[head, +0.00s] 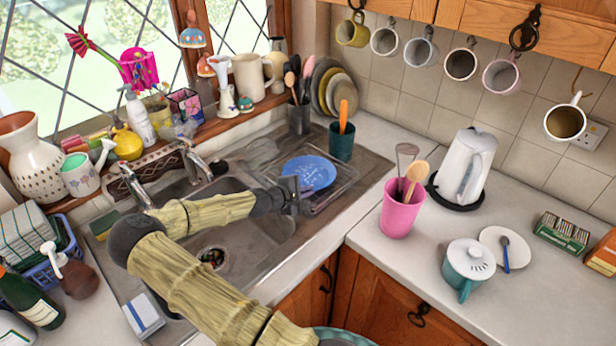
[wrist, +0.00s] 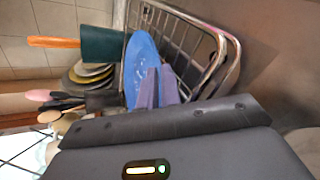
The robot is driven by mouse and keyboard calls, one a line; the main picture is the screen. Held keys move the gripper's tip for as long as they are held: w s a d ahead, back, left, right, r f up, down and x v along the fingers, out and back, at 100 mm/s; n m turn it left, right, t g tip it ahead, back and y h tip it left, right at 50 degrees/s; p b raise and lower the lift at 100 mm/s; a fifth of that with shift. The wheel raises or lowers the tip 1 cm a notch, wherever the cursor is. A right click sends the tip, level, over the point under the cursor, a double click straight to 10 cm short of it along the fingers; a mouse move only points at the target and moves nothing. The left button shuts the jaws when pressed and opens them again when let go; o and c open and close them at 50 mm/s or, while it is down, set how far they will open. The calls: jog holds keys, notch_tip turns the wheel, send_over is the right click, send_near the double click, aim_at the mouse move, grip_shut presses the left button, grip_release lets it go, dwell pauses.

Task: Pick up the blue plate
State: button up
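The blue plate (head: 309,172) has a pale pattern and leans in a wire dish rack (head: 345,180) on the metal drainer right of the sink. In the wrist view the blue plate (wrist: 140,62) stands edge-on beside the rack's wires (wrist: 190,45). My gripper (head: 292,192) is at the plate's near-left edge in the head view. In the wrist view my gripper's fingers (wrist: 158,88) are close together and overlap the plate's lower right part. I cannot tell whether the plate's rim is between them or whether they touch it.
A dark green cup (head: 341,142) with an orange-handled utensil stands just behind the rack; it also shows in the wrist view (wrist: 103,44). Several plates (head: 338,92) stand upright behind. A pink cup (head: 401,210) holds utensils on the right counter. The tap (head: 195,163) rises behind the sink.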

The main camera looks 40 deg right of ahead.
jog(key=shift+s+a+f, duration=0.1)
jog(key=shift+f, duration=0.15)
grip_shut()
jog(key=shift+r, duration=0.55)
notch_tip(320, 180, up, 9)
jog(key=b, duration=0.1)
jog(key=shift+r, duration=0.15)
dwell(0.3)
notch_tip(320, 180, up, 22)
jog(key=p, duration=2.1)
jog(key=shift+w+p, duration=0.2)
jog(key=shift+p, duration=0.1)
